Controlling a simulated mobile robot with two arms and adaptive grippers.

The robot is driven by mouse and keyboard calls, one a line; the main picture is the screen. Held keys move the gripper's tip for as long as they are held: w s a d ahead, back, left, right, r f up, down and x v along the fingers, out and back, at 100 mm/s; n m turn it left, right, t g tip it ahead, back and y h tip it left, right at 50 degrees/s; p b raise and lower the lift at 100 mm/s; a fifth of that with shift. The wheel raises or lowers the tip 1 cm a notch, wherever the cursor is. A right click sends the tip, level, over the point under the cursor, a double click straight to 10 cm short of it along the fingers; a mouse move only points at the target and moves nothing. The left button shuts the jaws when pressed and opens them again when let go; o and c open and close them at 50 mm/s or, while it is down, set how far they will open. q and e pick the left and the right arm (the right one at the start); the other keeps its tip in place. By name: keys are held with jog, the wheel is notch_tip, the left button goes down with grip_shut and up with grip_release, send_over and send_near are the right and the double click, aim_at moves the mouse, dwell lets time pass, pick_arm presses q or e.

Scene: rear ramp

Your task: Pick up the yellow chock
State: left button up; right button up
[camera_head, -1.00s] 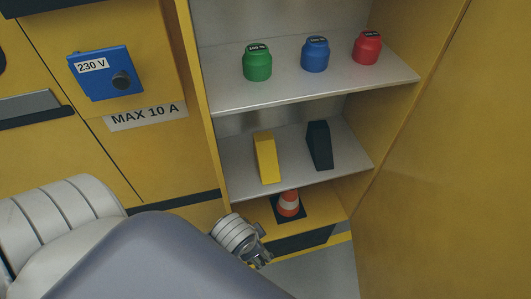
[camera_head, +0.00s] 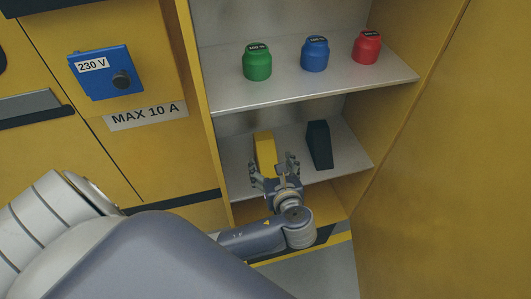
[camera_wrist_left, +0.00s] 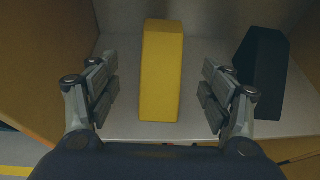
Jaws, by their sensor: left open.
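The yellow chock (camera_head: 265,148) stands on the middle shelf of the cabinet, left of a black chock (camera_head: 320,145). My left gripper (camera_head: 273,165) is open just in front of the yellow chock, and its fingers cover the chock's lower part in the head view. In the left wrist view the yellow chock (camera_wrist_left: 162,75) stands between the two open fingers of the left gripper (camera_wrist_left: 160,95), with a gap on each side. The black chock (camera_wrist_left: 262,75) is beyond the right finger there. My right gripper is out of view.
The upper shelf (camera_head: 300,87) holds a green canister (camera_head: 257,63), a blue canister (camera_head: 315,55) and a red canister (camera_head: 366,48). Yellow cabinet walls (camera_head: 404,120) bound the shelves. A blue 230 V box (camera_head: 104,75) is on the panel at left.

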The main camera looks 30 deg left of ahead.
aim_at(267, 151)
pick_arm(q)
jog(key=x, duration=1)
jog(key=shift+w+d, duration=0.1)
jog(key=shift+w, duration=0.05)
jog(key=shift+r, duration=0.1)
jog(key=c, duration=1.6)
